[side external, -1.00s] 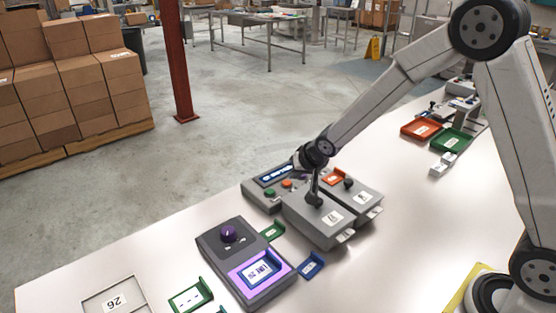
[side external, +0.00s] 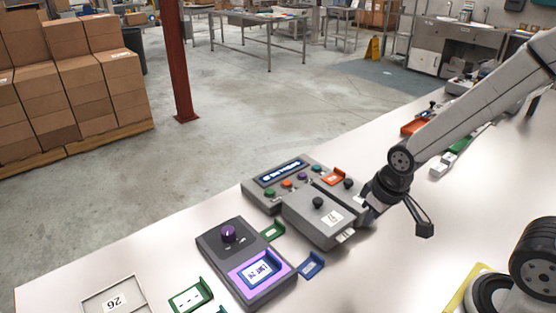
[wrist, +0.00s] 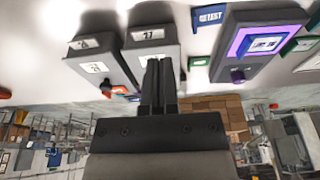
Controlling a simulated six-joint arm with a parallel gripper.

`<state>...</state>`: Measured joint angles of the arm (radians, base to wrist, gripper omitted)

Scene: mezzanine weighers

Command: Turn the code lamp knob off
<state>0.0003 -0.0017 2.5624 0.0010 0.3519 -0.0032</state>
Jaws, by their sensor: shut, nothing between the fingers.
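The code lamp is a dark grey box (side external: 213,246) with a lit purple panel and a label card in a blue frame, at the lower middle of the side view. Its round purple knob (side external: 229,233) sits on the far end of the top. The lamp shows upside down at the upper right of the wrist view, its knob (wrist: 238,76) below the lit panel. My gripper (wrist: 157,62) is shut and empty, its fingers in front of the grey box labelled 17. In the side view it is right of that box, well apart from the knob, fingertips hard to make out.
Two grey boxes with black knobs (side external: 318,203) stand right of the lamp, before a console (side external: 270,198) with a lit display and coloured buttons. Green (side external: 272,232) and blue (side external: 311,265) card holders lie beside the lamp.

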